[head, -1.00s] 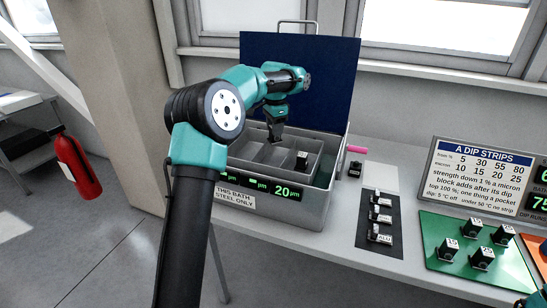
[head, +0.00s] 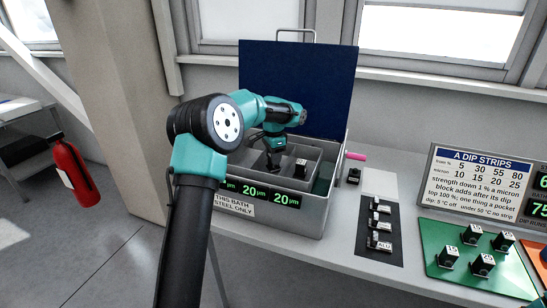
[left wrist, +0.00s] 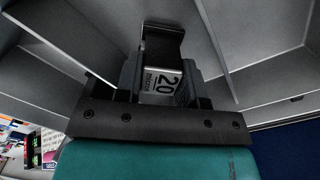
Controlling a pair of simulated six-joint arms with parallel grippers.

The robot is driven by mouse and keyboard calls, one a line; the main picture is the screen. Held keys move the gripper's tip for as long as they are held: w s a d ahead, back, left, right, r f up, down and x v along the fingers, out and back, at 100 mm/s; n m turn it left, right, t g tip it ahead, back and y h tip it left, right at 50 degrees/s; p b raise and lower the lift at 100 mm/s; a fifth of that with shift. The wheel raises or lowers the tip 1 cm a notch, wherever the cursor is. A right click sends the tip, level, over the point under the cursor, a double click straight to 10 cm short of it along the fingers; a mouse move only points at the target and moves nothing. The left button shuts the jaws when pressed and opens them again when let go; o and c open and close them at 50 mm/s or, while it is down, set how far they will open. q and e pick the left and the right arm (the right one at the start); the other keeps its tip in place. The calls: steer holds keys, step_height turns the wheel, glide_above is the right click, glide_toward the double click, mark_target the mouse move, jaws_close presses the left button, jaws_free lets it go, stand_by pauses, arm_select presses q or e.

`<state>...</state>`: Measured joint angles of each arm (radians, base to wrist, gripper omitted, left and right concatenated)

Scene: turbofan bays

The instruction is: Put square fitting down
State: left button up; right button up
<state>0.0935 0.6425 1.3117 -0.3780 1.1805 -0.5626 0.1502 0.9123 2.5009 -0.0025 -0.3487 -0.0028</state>
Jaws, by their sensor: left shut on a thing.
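The fitting is between the fingers, among the grey pocket walls (left wrist: 222,45). Whether its underside touches the pocket floor is hidden.
Thin dividers and the bath walls stand close around the left gripper. A dark blue lid (head: 300,85) stands upright behind it. Right of the bath are a black strip (head: 376,235) with several blocks and a green tray (head: 470,262).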

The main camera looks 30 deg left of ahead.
arm_select(q)
steer(key=shift+f, duration=0.2)
steer(key=shift+f, duration=0.1)
steer(key=o, duration=1)
steer(key=shift+o, duration=0.2)
step_height(320, 180, up, 12)
stand_by(0.4)
